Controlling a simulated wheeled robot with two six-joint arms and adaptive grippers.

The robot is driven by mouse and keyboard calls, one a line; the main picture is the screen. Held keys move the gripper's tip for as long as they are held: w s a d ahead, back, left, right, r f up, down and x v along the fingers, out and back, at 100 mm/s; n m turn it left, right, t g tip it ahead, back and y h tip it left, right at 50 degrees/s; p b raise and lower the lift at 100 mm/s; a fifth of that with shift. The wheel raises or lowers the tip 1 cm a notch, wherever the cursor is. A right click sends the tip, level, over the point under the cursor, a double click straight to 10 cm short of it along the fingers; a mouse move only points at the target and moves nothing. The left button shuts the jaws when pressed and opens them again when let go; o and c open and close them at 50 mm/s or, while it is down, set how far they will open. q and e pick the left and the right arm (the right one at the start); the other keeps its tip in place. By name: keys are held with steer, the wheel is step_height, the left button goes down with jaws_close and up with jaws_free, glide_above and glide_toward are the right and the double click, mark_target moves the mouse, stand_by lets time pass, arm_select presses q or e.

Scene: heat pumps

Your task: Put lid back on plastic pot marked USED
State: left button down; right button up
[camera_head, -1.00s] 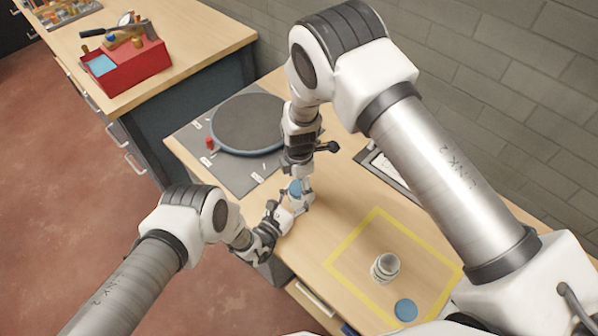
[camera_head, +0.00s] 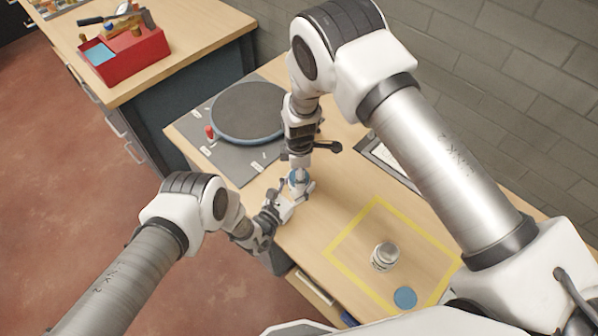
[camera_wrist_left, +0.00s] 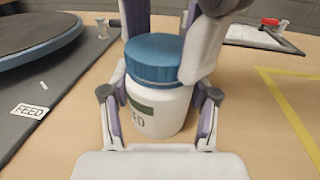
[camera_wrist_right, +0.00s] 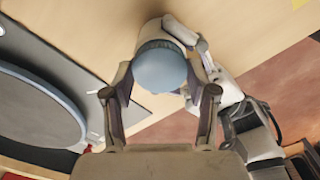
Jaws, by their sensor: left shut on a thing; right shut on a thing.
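A white plastic pot (camera_wrist_left: 165,112) stands on the bench, its label partly hidden, showing only "ED" under a green band. A blue lid (camera_wrist_left: 153,55) sits on its mouth and looks level; I cannot tell whether it is fully seated. My left gripper (camera_wrist_left: 160,98) is shut around the pot body. My right gripper (camera_wrist_right: 160,78) is shut on the lid from above; the lid's round top shows between its fingers. In the head view both grippers meet at this pot, which they mostly cover.
A grey panel with a round dark plate (camera_head: 248,110) lies behind left. A red toolbox (camera_head: 125,55) is on the other bench.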

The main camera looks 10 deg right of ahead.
steer(key=m, duration=0.9)
steer(key=shift+f, duration=0.1)
steer(key=m, duration=2.1)
steer(key=shift+m, duration=0.3)
steer(key=o, duration=1.3)
